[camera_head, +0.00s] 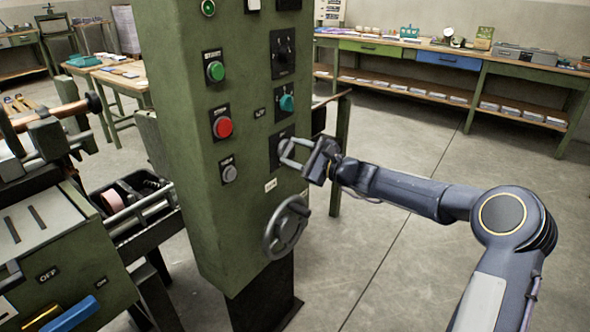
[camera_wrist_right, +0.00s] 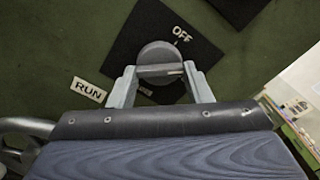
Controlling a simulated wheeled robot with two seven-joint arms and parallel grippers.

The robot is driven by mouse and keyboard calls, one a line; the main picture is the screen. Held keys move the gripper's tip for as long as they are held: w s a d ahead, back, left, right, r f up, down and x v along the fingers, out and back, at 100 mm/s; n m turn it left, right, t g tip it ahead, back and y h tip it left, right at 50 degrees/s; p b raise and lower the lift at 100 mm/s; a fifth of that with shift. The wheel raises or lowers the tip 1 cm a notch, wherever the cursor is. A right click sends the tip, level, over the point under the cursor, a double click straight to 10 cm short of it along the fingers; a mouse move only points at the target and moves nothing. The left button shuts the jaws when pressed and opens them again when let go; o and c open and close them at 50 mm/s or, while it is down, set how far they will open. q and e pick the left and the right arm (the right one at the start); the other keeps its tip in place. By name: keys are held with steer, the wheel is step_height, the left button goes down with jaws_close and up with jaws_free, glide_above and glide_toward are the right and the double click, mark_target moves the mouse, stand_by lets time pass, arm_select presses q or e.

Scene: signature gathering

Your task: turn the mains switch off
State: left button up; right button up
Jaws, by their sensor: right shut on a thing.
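A grey rotary switch knob (camera_wrist_right: 157,55) sits on a black plate (camera_wrist_right: 125,35) marked OFF on the green control cabinet (camera_head: 215,255). More lettering on the plate, below the knob, is too dark and small to read. My right gripper (camera_head: 288,152) reaches the cabinet's right face from the right, and in the right wrist view (camera_wrist_right: 160,76) its two fingers close on either side of the knob. In the head view the gripper mostly hides the knob. My left gripper is not in view.
A RUN label (camera_wrist_right: 88,89) and a handwheel (camera_head: 287,228) lie below the switch. Green (camera_head: 215,71), red (camera_head: 223,127) and teal (camera_head: 287,103) controls are nearby. A machine with a blue lever (camera_head: 70,315) stands left. The floor at right is clear before a workbench (camera_head: 450,60).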

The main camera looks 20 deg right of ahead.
steer(key=shift+n+b, duration=4.9)
steer(key=shift+b, duration=1)
steer(key=shift+r, duration=0.1)
steer(key=o, duration=1)
steer(key=shift+d, duration=0.1)
steer(key=v, duration=0.7)
steer(key=shift+s+d, duration=0.15)
steer(key=shift+s, duration=0.15)
